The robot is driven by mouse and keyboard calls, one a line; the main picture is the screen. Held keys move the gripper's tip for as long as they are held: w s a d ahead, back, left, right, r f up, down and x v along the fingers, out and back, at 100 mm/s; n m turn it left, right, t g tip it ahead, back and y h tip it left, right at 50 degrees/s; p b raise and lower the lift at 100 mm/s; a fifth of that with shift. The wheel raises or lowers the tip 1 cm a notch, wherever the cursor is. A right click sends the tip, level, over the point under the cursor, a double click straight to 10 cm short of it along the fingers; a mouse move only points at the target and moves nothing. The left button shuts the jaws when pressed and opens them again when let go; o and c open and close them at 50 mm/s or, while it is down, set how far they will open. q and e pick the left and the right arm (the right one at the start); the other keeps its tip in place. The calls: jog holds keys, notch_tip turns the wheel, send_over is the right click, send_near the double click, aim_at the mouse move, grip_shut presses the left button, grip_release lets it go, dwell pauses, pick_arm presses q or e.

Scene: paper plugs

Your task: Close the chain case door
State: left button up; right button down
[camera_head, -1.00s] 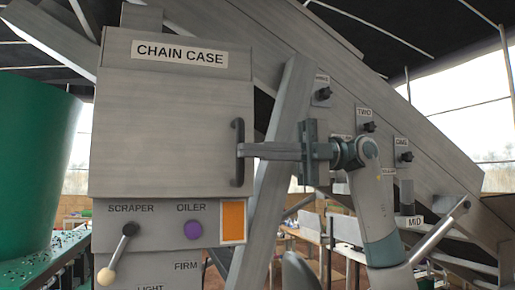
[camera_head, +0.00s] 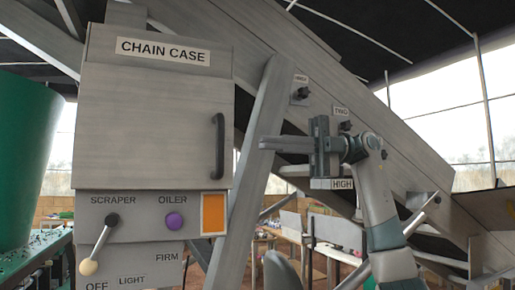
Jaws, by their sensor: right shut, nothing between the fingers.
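The chain case (camera_head: 150,120) is a grey metal box at the left with a "CHAIN CASE" label near its top. Its door lies flat against the box front, with no gap that I can see. A dark vertical handle (camera_head: 218,146) is on the door's right side. My right gripper (camera_head: 265,144) is shut and empty. Its fingers point left and end a little right of the handle, apart from it. My left gripper is not in view.
Below the case is a panel with a scraper lever (camera_head: 100,243), a purple oiler button (camera_head: 174,221) and an orange plate (camera_head: 213,214). A slanted grey beam (camera_head: 250,170) stands behind my right fingers. A green bin (camera_head: 30,150) is at the far left.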

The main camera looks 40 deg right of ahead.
jog(key=shift+w+v, duration=0.2)
jog(key=shift+v, duration=0.75)
jog(key=shift+s, duration=0.1)
jog(key=shift+f, duration=0.1)
